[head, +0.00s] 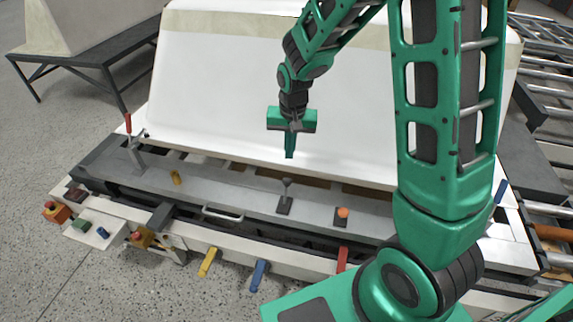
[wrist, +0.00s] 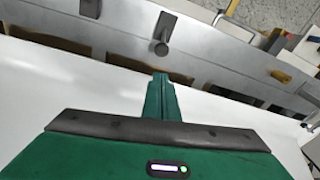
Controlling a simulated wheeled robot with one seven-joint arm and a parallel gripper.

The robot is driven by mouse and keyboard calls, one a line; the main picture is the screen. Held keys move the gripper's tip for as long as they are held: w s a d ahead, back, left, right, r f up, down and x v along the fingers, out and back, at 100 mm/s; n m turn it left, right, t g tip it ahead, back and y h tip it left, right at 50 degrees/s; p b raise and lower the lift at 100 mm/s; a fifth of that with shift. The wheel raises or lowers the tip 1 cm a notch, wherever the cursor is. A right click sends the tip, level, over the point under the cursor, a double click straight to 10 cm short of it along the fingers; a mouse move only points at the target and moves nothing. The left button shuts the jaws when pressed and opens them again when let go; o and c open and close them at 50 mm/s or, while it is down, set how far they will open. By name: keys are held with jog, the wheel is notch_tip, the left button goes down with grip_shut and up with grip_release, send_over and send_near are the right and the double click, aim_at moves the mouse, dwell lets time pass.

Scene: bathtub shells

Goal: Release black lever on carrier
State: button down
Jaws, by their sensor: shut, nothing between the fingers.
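A dark lever (head: 285,196) with a rounded grey knob stands on the grey deck of the carrier (head: 240,190), in front of the white shell. It also shows in the wrist view (wrist: 165,30), pointing toward the camera. My gripper (head: 289,156) is shut and empty, with its fingers pointing down. It is above the deck edge by the shell, just behind the lever in the head view, and appears apart from it. In the wrist view the shut fingertips (wrist: 159,78) are a short way below the lever's knob.
The large white shell (head: 220,75) rises behind the deck. A red-handled lever (head: 127,125) stands at left, a yellow lever (head: 175,177) and an orange knob (head: 343,212) lie along the deck. Yellow (head: 208,262), blue (head: 258,274) and red (head: 342,259) handles stick out in front.

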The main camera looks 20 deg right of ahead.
notch_tip(320, 180, down, 10)
jog(key=w, duration=0.1)
jog(key=shift+r, duration=0.15)
dwell(0.5)
